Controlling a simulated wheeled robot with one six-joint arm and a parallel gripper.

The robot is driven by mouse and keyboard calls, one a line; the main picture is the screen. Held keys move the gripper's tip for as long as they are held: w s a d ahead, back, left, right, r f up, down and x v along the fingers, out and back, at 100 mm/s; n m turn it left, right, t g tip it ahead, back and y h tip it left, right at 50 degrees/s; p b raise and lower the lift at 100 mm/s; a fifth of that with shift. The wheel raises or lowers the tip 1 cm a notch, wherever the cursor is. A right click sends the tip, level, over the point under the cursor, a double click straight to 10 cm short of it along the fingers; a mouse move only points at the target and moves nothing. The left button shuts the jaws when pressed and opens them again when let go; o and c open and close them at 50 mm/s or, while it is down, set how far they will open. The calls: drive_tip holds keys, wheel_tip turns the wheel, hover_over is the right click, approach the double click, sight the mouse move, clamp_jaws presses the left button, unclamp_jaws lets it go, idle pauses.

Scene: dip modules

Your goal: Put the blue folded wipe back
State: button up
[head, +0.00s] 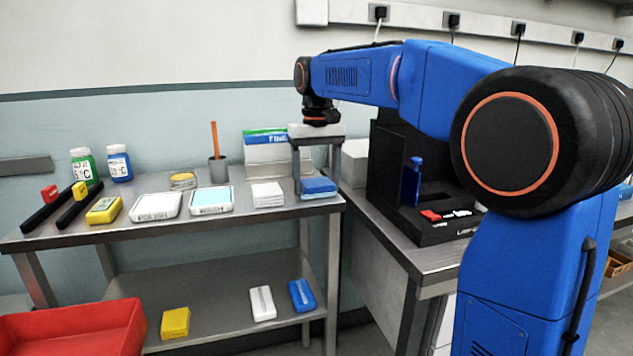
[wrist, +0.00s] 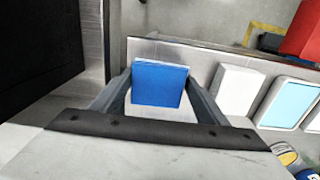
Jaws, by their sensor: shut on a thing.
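The blue folded wipe (head: 318,187) is at the right end of the upper steel table, beside the white folded wipes (head: 267,194). My gripper (head: 318,180) points straight down with a finger on each side of it and is shut on it. In the wrist view the blue wipe (wrist: 158,84) lies between the two fingers (wrist: 160,92), flat and square to them. The white wipes (wrist: 237,90) are just right of the right finger there. I cannot tell whether the blue wipe touches the table top.
Two white-framed trays (head: 211,201) stand left of the white wipes. A box (head: 265,148) and a pen cup (head: 217,171) stand behind. The lower shelf (head: 220,310) holds yellow, white and blue packs. A black stand (head: 410,190) is on the right-hand bench.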

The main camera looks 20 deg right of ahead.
sight(317, 183)
drive_tip(key=shift+f, duration=0.1)
drive_tip(key=o, duration=1.1)
wheel_tip(317, 183, up, 12)
drive_tip(key=shift+r, duration=0.15)
